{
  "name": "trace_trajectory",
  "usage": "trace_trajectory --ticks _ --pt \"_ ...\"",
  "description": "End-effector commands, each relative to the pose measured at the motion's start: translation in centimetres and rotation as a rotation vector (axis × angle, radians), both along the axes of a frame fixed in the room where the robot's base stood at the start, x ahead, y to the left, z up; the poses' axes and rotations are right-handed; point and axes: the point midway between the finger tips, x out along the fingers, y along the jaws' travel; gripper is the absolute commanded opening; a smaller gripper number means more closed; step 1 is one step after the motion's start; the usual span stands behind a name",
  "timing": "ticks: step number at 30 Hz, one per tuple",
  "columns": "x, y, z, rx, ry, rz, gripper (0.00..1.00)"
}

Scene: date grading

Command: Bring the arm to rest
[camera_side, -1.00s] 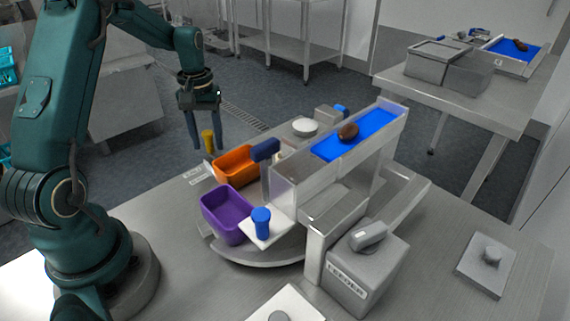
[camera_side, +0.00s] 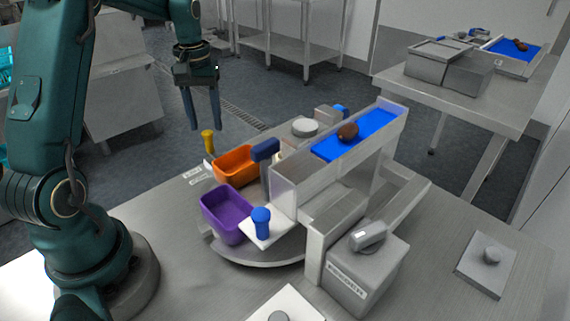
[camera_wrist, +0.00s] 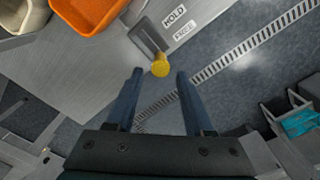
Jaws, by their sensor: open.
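My gripper (camera_side: 204,108) hangs with its two blue-grey fingers pointing down, above and behind the yellow knob (camera_side: 207,141). The fingers are apart with nothing between them. In the wrist view my gripper (camera_wrist: 157,82) shows both fingers spread, and the yellow knob (camera_wrist: 160,67) lies just beyond the fingertips. The knob stands at the table edge by labels, one reading HOLD (camera_wrist: 174,16).
An orange bin (camera_side: 236,166) and a purple bin (camera_side: 225,214) sit beside a blue-belted conveyor (camera_side: 345,147) carrying a brown date (camera_side: 348,131). A blue knob (camera_side: 261,222) stands in front. Floor lies open behind the table.

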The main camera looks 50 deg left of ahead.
Motion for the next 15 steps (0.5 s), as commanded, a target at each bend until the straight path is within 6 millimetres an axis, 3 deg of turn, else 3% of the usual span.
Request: trace_trajectory --ticks 4,7,15 --pt "1.1 -2.1 3.0 0.046 -0.070 -0.070 0.53" --pt "0.9 -4.9 5.7 0.077 -0.128 -0.147 0.53" --pt "-2.7 -12.4 10.2 0.138 -0.280 -0.373 0.53"
